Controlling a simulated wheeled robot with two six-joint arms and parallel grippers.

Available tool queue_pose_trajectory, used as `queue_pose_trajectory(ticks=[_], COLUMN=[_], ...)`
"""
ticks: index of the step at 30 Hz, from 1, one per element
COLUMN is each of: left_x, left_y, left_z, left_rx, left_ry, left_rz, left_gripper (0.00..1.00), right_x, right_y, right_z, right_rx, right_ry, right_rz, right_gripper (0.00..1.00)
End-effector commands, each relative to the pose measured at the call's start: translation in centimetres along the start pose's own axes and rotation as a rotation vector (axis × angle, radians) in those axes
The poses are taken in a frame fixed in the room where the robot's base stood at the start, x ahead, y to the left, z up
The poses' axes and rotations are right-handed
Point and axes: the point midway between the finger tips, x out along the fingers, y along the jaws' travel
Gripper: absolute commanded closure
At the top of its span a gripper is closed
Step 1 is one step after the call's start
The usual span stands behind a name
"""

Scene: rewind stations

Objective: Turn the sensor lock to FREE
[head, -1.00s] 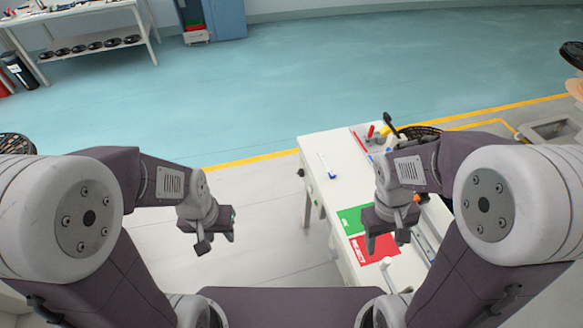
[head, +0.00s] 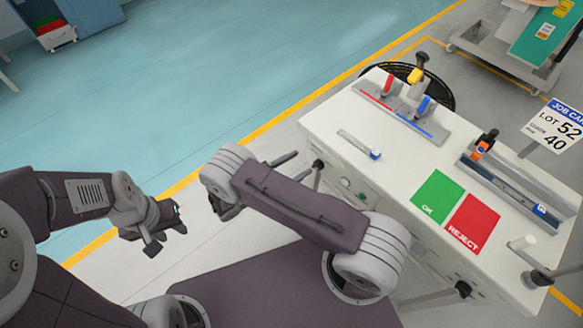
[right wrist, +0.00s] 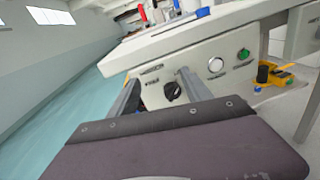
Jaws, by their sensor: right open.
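A black knob (right wrist: 172,90) sits on the front panel of the white station; in the head view it shows at the station's left edge (head: 318,164). I take it to be the sensor lock; its marking is too small to read, so its setting cannot be told. My right gripper (right wrist: 158,78) is open and empty, pointing at the panel, with the knob seen between its two grey fingers, nearer the right one. Contact is not visible. It also shows in the head view (head: 301,165). My left gripper (head: 166,238) hangs empty over the floor at left, its fingers apart.
The panel has a white round button (right wrist: 215,64) and a green one (right wrist: 243,53). A yellow item (right wrist: 275,75) is at right. The station top (head: 400,165) holds a green OK mat (head: 437,197), a red REJECT mat (head: 473,223) and a rail (head: 515,187). Floor at left is clear.

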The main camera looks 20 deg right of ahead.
Motion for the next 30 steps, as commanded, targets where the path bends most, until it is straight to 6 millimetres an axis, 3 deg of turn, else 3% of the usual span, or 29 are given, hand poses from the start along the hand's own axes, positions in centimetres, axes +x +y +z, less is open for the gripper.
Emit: queue_pose_trajectory(ticks=[1,3,6,11,14,24,30], left_x=[1.9,2.9,3.7,3.5,3.4,3.0,2.9], left_y=[0.0,-0.1,-0.1,-0.1,-0.1,-0.1,-0.1], left_z=[0.2,0.3,0.4,0.4,0.3,0.3,0.3], left_rx=[0.000,0.000,0.000,0.000,0.000,0.000,0.000], left_ry=[0.000,0.000,-0.001,0.000,0.000,0.000,0.000], left_rz=[0.000,0.000,0.000,0.000,0.000,0.000,0.000], left_gripper=[0.64,0.64,0.64,0.64,0.64,0.64,0.64], right_x=[-0.5,-1.1,-1.8,-2.2,-1.4,5.2,6.8], right_y=[-1.0,-2.2,-3.0,-2.8,-2.7,-2.0,-1.7], right_z=[-3.2,-5.5,-7.0,-6.9,-6.7,-6.5,-6.5], right_rx=[-0.041,-0.091,-0.125,-0.124,-0.124,-0.124,-0.123], right_ry=[-0.014,-0.034,-0.047,-0.045,-0.046,-0.044,-0.044], right_rz=[0.033,0.073,0.112,0.125,0.122,0.118,0.122], right_gripper=[0.43,0.43,0.43,0.43,0.43,0.43,0.43])
